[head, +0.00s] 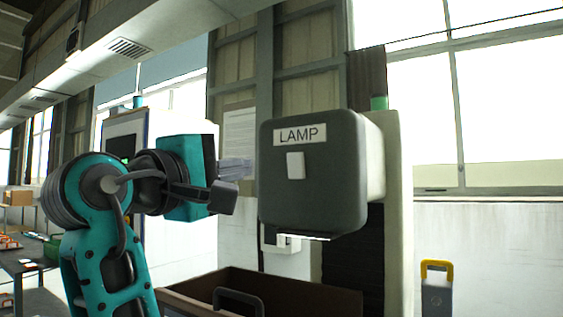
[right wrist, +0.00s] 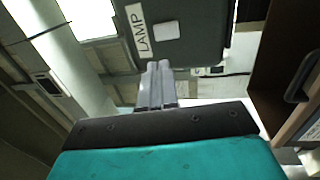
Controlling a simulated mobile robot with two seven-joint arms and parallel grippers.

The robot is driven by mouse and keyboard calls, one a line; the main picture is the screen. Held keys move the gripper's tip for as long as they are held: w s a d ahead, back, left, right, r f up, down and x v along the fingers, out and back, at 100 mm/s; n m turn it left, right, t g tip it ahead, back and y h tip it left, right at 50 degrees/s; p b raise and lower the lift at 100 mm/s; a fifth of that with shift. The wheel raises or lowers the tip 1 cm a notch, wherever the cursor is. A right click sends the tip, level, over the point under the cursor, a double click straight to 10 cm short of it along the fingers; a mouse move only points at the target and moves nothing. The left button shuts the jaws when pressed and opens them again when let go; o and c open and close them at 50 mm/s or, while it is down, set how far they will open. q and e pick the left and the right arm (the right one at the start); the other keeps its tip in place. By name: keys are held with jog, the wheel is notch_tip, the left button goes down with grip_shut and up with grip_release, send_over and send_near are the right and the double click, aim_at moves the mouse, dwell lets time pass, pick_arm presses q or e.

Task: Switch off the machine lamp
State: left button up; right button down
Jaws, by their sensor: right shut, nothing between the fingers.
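A dark grey box (head: 330,190) with a white label reading LAMP (head: 300,135) is mounted at the middle of the head view. A small white rocker switch (head: 295,166) sits on its front below the label. In the right wrist view the switch (right wrist: 166,31) and label (right wrist: 140,30) show beyond the fingertips. My right gripper (head: 248,168) is left of the box in the head view, shut and empty, with its fingers pointing toward the box. In the wrist view the closed fingers (right wrist: 158,65) are apart from the switch. My left gripper is not in view.
A brown open container (head: 310,288) with a dark handle is below the box. A pale upright post (head: 400,200) stands behind it. A grey block with a yellow handle (head: 436,264) is at lower right. A workbench (head: 30,262) with items is far left.

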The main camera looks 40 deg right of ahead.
aim_at(294, 160)
jog(key=p+x, duration=0.2)
jog(key=x, duration=1.2)
